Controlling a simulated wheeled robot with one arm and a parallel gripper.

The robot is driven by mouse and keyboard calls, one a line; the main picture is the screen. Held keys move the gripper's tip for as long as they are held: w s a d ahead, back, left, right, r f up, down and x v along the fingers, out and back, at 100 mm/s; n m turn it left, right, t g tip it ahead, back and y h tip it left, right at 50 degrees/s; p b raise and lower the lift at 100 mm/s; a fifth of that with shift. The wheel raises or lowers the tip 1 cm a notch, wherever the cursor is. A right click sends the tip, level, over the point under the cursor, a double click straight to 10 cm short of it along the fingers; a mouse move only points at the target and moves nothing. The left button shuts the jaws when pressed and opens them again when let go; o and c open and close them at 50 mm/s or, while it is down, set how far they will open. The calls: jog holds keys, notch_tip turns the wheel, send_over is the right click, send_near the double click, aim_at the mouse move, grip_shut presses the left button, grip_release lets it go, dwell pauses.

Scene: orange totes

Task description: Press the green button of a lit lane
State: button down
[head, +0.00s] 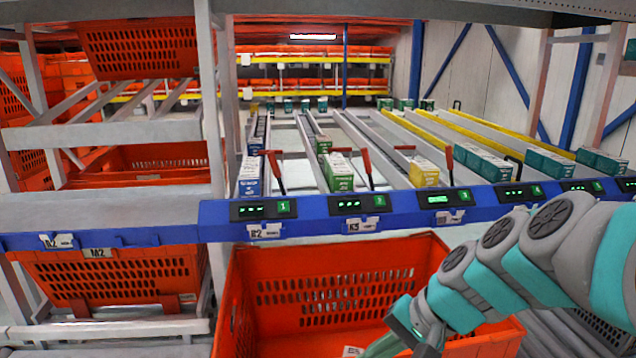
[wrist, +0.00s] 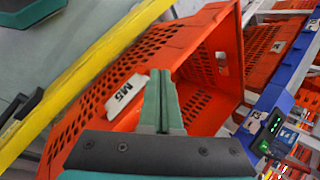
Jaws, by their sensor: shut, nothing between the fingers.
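A blue rail (head: 330,218) carries a row of dark lane modules, each with a small green button. The third module's display (head: 438,199) is a solid bright green, with its green button (head: 465,195) to its right. The other readable modules, such as the first (head: 250,209) and second (head: 349,204), show green dots. My gripper (head: 382,347) is low over the front orange tote, below and apart from the rail. In the wrist view my gripper (wrist: 161,100) is shut and empty, with the tote behind its fingers. A module with green lights (wrist: 274,123) shows at the right there.
The front orange tote (head: 330,248) stands below the rail. Lanes behind the rail hold green, blue and yellow boxes (head: 424,171), with red levers (head: 366,165) between some lanes. Orange totes on shelves (head: 135,49) fill the left. A yellow bar (wrist: 80,75) crosses the wrist view.

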jog(key=s+d+f+n+g+h, duration=0.2)
jog(key=s+d+f+n+h, duration=0.1)
jog(key=s, duration=0.6)
jog(key=s+d+f+n+g+h, duration=0.2)
jog(key=s+d+f+n+h, duration=0.1)
jog(key=s, duration=0.7)
jog(key=shift+d+f+h, duration=0.4)
jog(key=shift+d+f, duration=0.05)
jog(key=shift+f, duration=0.3)
jog(key=shift+s, duration=0.1)
